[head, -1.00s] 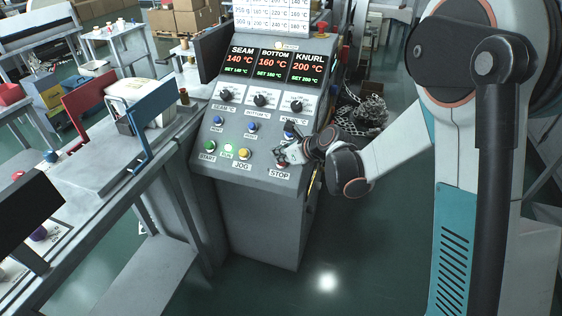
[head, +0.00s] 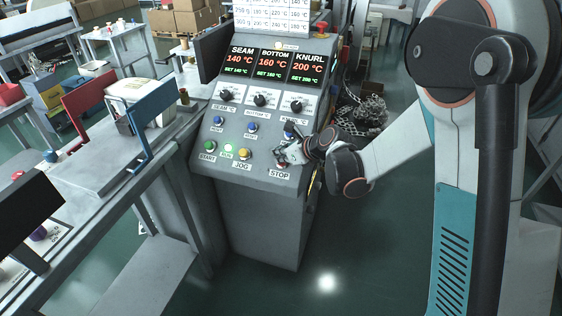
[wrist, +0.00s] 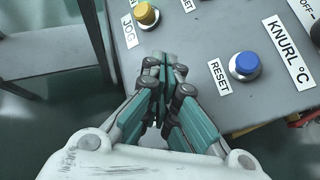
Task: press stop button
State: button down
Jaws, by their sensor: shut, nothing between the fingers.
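The control panel (head: 262,140) carries a STOP label (head: 279,174) at its lower right. The stop button itself is hidden behind my gripper in the head view, and it does not show in the wrist view. My gripper (head: 283,158) is at the panel face just above that label, fingers shut and empty. In the wrist view my gripper's fingertips (wrist: 164,60) are together over the panel, between the yellow jog button (wrist: 146,14) and a blue reset button (wrist: 245,66). I cannot tell whether the tips touch the stop button.
The green start button (head: 210,146), a lit green run lamp (head: 228,150) and the blue reset buttons sit close by. Knobs (head: 261,100) and red-orange temperature displays (head: 270,62) are above. A grey bench (head: 110,175) stands left. Floor in front is clear.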

jog(key=shift+w+d+f, duration=0.1)
jog(key=shift+w+f, duration=0.1)
jog(key=shift+f, duration=0.1)
jog(key=shift+w+d+f+b, duration=0.1)
jog(key=shift+w+f+b, duration=0.25)
jog(key=shift+b, duration=0.3)
dwell(0.6)
jog(key=shift+s, duration=0.1)
jog(key=shift+s+a+r+p, duration=0.2)
jog(key=shift+s+r+p, duration=0.25)
jog(key=shift+r, duration=0.25)
jog(key=shift+r, duration=0.1)
jog(key=shift+s+a+r+p, duration=0.25)
jog(key=shift+s+r+p, duration=0.4)
jog(key=shift+r, duration=0.35)
jog(key=shift+s+a+r+p, duration=0.25)
jog(key=shift+s+r+p, duration=0.3)
jog(key=shift+s+r, duration=0.3)
jog(key=shift+w+r, duration=0.1)
